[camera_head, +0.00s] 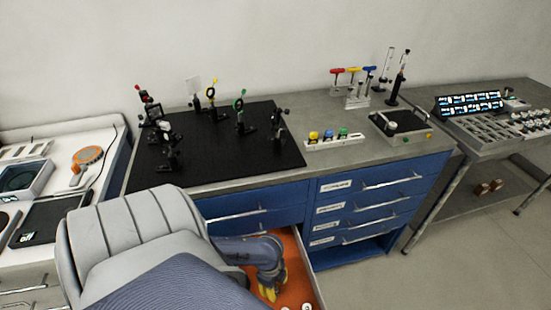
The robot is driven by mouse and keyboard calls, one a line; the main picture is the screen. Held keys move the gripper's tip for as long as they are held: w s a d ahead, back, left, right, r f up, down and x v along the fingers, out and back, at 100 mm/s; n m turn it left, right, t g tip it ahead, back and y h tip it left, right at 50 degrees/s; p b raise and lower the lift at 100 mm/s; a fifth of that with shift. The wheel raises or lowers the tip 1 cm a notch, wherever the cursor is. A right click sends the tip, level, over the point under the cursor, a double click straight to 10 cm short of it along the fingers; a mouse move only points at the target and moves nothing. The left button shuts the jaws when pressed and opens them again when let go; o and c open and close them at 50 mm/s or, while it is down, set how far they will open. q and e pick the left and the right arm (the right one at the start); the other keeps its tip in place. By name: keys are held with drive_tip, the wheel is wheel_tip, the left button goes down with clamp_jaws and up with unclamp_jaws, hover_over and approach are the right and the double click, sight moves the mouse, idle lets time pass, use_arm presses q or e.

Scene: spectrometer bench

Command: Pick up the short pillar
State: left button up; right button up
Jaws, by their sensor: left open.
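My left gripper (272,288), with yellow fingers, points down into an open drawer with an orange bottom (294,268). Its jaws are open, and I see nothing held between them. Small pale round pieces (306,307) lie in the drawer at the bottom edge of the picture, right of the fingers. They are too small and cut off to tell whether one is the short pillar. Much of the drawer is hidden behind my arm. My right gripper is not in view.
The drawer's right wall (309,270) stands close to my gripper. Above is the blue bench, with a black breadboard (215,165) carrying several optic mounts. A tall post (399,80), hex keys (354,72) and a white tray (335,143) stand further right.

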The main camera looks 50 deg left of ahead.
use_arm(q)
drive_tip(key=shift+d+f, duration=0.1)
drive_tip(key=shift+f, duration=0.7)
clamp_jaws()
